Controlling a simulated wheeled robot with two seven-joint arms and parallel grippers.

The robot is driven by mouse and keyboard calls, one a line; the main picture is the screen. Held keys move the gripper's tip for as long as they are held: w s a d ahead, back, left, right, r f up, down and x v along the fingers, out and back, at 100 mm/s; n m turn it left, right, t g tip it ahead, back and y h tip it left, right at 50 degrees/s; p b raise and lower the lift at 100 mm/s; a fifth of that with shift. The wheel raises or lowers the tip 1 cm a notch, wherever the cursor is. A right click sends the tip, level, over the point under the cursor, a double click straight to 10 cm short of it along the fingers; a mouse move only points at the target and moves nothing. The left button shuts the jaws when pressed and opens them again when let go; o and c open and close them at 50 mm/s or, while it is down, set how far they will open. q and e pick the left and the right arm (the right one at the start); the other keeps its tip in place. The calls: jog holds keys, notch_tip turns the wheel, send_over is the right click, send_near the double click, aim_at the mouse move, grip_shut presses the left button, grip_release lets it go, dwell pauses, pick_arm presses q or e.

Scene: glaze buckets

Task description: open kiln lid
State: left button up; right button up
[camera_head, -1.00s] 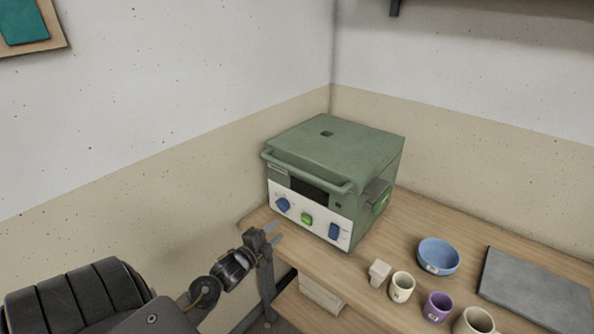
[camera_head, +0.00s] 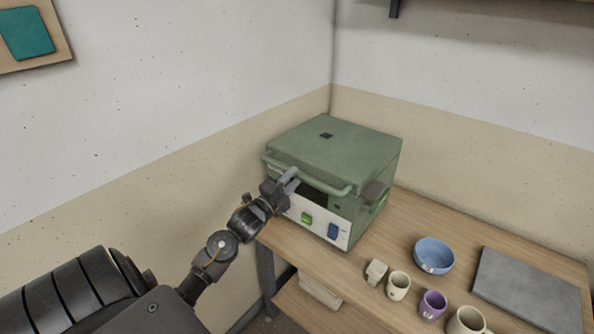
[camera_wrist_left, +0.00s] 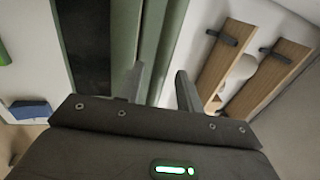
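The green kiln (camera_head: 365,205) stands on the wooden table at the wall corner, and its lid (camera_head: 345,150) lies closed. The lid's green bar handle (camera_head: 325,186) runs along the front edge and also shows in the left wrist view (camera_wrist_left: 168,50). My right gripper is not in view.
A blue bowl (camera_head: 434,256), a small beige block-like piece (camera_head: 376,271), several cups, including a purple one (camera_head: 432,304), and a grey slab (camera_head: 528,290) are on the table (camera_head: 410,220) right of the kiln. Walls stand close behind and left.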

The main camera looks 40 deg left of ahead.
pick_arm(q)
jog(key=shift+w+r, duration=0.15)
jog(key=shift+w, duration=0.55)
jog(key=shift+w+r, duration=0.15)
jog(key=shift+w, duration=0.55)
jog(key=shift+c, duration=0.3)
grip_shut()
